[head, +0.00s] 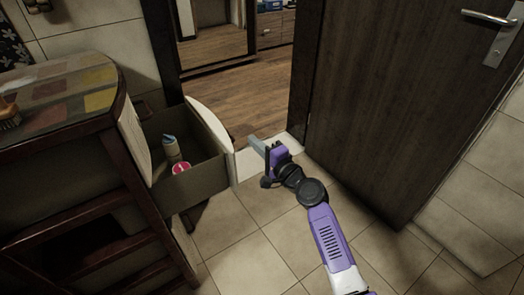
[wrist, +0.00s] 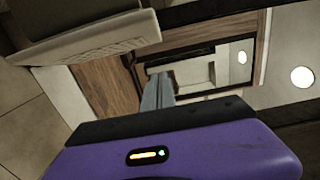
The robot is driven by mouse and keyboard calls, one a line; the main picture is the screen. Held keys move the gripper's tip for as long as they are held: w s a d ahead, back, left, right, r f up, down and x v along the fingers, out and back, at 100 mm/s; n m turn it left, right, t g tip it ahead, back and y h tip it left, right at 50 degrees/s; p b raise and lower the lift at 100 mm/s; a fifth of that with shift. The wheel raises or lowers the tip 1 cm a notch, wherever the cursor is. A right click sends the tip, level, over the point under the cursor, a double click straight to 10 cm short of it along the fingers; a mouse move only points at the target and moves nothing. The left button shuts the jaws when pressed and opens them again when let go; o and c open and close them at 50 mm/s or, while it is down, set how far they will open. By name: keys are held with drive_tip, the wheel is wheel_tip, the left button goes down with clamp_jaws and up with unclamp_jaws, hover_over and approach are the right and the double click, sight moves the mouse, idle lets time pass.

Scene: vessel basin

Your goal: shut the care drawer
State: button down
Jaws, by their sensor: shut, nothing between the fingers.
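The care drawer (head: 192,180) is pulled out from the wooden cabinet on the left in the head view. Its pale curved front panel (head: 211,124) faces the doorway side. A bottle (head: 170,148) and a small red-and-white item (head: 181,168) are inside the drawer. My gripper (head: 255,144) is just right of the front panel, with its fingers pointing toward it. A gap seems to separate them, but exact contact is hard to tell. In the wrist view my grey fingers (wrist: 157,92) are shut and empty. A pale ribbed panel (wrist: 95,40), likely the drawer front, is at upper left.
The cabinet top (head: 62,92) has coloured patches and a brush (head: 9,112) at its left edge. A dark door (head: 405,90) stands open on the right. The doorway to a wooden floor (head: 235,90) lies behind. Tiled floor (head: 245,240) is clear in front.

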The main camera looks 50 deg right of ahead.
drive_tip(key=shift+w+a+p, duration=0.15)
drive_tip(key=shift+w+a, duration=0.35)
drive_tip(key=shift+w, duration=0.25)
drive_tip(key=shift+w+a+p, duration=0.15)
drive_tip(key=shift+w+a, duration=0.3)
drive_tip(key=shift+w, duration=0.3)
drive_tip(key=shift+w+a+p, duration=0.15)
drive_tip(key=shift+w+a, duration=0.35)
drive_tip(key=shift+w, duration=0.25)
drive_tip(key=shift+a, duration=0.1)
